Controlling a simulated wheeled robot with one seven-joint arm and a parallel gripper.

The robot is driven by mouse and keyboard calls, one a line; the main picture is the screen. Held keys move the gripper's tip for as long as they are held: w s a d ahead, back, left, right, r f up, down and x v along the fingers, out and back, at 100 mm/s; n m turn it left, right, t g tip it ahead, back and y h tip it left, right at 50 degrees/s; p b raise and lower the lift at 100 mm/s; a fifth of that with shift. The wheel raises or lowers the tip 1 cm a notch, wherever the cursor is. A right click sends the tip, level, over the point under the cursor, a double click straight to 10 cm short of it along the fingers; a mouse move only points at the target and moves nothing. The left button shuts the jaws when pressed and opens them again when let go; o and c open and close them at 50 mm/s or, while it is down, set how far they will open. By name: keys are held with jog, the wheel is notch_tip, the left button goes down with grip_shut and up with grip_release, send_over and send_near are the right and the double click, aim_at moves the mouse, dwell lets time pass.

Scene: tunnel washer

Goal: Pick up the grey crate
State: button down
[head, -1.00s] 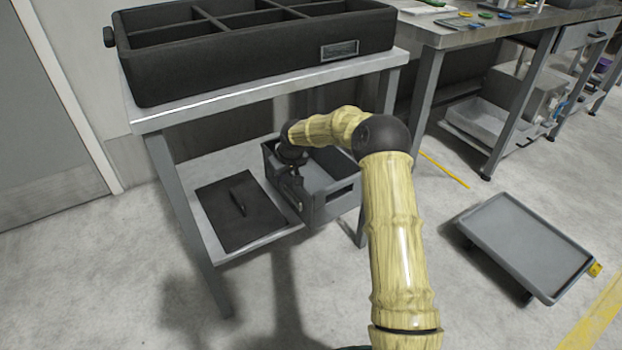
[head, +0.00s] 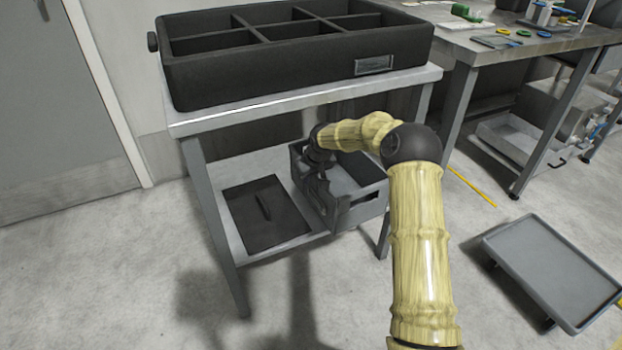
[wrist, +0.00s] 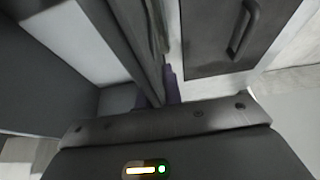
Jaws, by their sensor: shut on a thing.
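The grey crate (head: 362,212) is an open-topped box with a slot in its near end. It is on the right part of the low shelf under the metal table, upright. My gripper (head: 323,193) reaches in under the tabletop and is shut on the crate's left side wall. In the wrist view the gripped wall (wrist: 128,45) runs down between the fingers, with the crate's inside to the left. The fingertips are mostly hidden there. I cannot tell any gap between crate and shelf.
A dark flat panel with a handle (head: 262,222) lies just left of the crate on the shelf (head: 290,246). A large black divided bin (head: 290,80) stands on the tabletop above. Table legs flank the shelf. A grey wheeled platform (head: 548,262) is on the floor at right.

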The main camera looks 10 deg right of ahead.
aim_at(358, 192)
jog(key=s+d+p, duration=0.1)
jog(key=s+d, duration=0.1)
jog(key=s, duration=0.3)
jog(key=s+d+r+p, duration=0.1)
jog(key=s+d+p, duration=0.1)
jog(key=s, duration=0.4)
jog(key=s+d+p, duration=0.2)
jog(key=s, duration=0.3)
jog(key=shift+s+d+r, duration=0.25)
jog(key=shift+s+r, duration=0.05)
jog(key=shift+s, duration=0.1)
jog(key=shift+p, duration=0.3)
